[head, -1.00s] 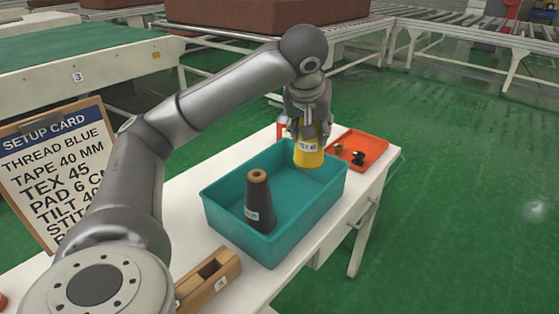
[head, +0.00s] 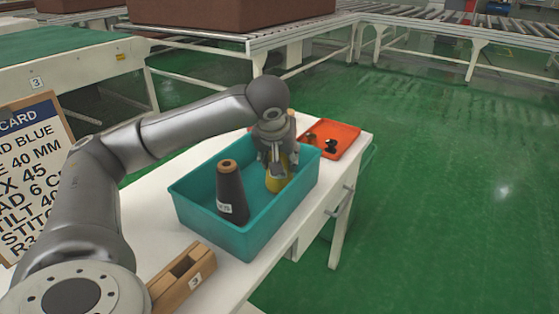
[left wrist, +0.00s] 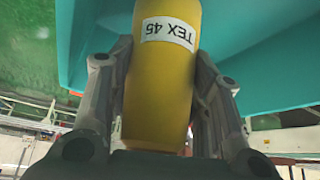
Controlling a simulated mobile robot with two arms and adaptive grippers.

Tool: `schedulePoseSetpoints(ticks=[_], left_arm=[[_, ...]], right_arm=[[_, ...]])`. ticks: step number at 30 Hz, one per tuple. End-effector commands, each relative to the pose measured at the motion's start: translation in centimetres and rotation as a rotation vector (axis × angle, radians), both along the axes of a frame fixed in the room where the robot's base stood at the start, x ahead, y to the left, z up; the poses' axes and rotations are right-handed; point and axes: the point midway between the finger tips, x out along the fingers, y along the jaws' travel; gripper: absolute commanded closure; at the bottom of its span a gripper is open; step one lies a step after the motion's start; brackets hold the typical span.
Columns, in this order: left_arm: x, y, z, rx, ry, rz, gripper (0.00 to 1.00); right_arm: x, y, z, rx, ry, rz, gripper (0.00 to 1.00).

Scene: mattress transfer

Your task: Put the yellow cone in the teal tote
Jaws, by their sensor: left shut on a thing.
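The teal tote (head: 247,244) stands on the white table. My left gripper (head: 276,160) points down into the back right part of the tote, shut on the yellow cone (head: 276,183). In the left wrist view the yellow cone (left wrist: 158,90) sits between both fingers, with a white "TEX 45" label, and the teal tote (left wrist: 260,50) is around it. The gripper partly hides the cone in the head view. I cannot tell whether the cone touches the tote floor. My right gripper is not in view.
A dark grey cone (head: 230,190) stands upright in the tote, left of the yellow cone. An orange tray (head: 346,135) with small dark items lies behind the tote. A wooden block (head: 180,279) is in front, and a setup card (head: 30,170) stands at left.

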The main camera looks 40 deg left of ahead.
Motion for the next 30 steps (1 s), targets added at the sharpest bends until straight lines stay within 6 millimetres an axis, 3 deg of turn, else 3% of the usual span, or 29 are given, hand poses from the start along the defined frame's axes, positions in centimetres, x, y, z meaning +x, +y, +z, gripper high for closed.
schedulePoseSetpoints(ticks=[12,13,17,30], left_arm=[[0.04,-0.01,-0.45,-0.001,-0.003,0.000,0.86],[0.02,-0.01,-0.48,0.000,-0.001,0.000,0.52],[0.02,-0.02,-0.46,-0.001,0.000,0.000,0.35],[0.02,-0.02,-0.19,0.000,-0.001,0.000,0.33]], right_arm=[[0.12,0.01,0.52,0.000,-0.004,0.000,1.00],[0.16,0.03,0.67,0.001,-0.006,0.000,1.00],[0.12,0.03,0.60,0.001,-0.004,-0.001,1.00],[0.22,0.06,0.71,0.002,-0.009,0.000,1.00]])
